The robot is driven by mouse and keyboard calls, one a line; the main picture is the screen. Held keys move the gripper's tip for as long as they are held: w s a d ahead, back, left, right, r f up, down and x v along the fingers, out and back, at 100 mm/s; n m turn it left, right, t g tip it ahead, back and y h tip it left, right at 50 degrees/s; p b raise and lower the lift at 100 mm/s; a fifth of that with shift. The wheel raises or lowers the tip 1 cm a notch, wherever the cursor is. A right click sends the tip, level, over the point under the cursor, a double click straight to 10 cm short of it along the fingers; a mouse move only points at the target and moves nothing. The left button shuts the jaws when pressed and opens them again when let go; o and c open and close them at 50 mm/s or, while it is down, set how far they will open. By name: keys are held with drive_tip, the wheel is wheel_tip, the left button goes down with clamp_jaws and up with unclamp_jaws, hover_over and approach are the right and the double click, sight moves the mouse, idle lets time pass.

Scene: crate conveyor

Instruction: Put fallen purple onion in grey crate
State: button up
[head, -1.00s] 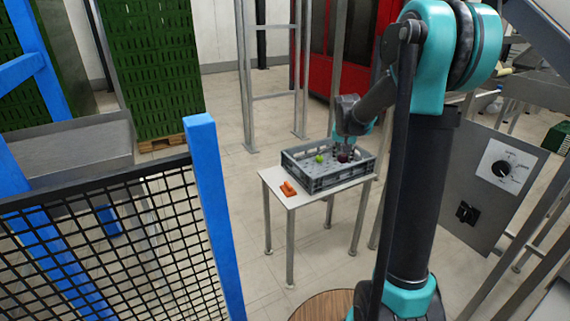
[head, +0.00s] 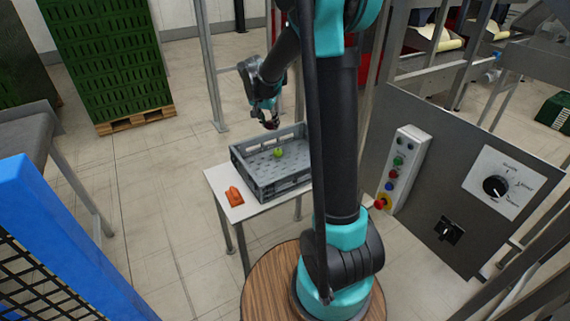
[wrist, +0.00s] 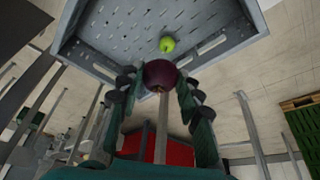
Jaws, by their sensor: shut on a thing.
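The purple onion (wrist: 160,74) is between the fingers of my gripper (wrist: 155,85) in the wrist view, and the fingers are shut on it. In the head view the onion (head: 271,125) is a small dark shape below my gripper (head: 268,116). The grey crate (head: 262,190) stands on a small white table. My gripper with the onion is above the crate's far side in the head view, apart from its rim. In the wrist view the crate (wrist: 100,62) lies beyond the onion.
A green round item (head: 278,153) lies inside the crate. An orange object (head: 234,196) lies on the white table (head: 222,187) left of the crate. A control panel (head: 450,185) is on the right, and a blue post (head: 50,230) on the left.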

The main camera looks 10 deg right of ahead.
sight(273, 169)
drive_tip(key=shift+a+f+m+h, duration=0.2)
drive_tip(key=shift+f+m+h, duration=0.1)
drive_tip(key=shift+m, duration=0.5)
drive_tip(key=shift+s+f, duration=0.15)
drive_tip(key=shift+f, duration=0.05)
wheel_tip(273, 169, down, 20)
drive_tip(key=shift+r, duration=0.25)
drive_tip(key=shift+f, duration=0.1)
drive_tip(key=o, duration=1)
drive_tip(key=shift+o, duration=0.2)
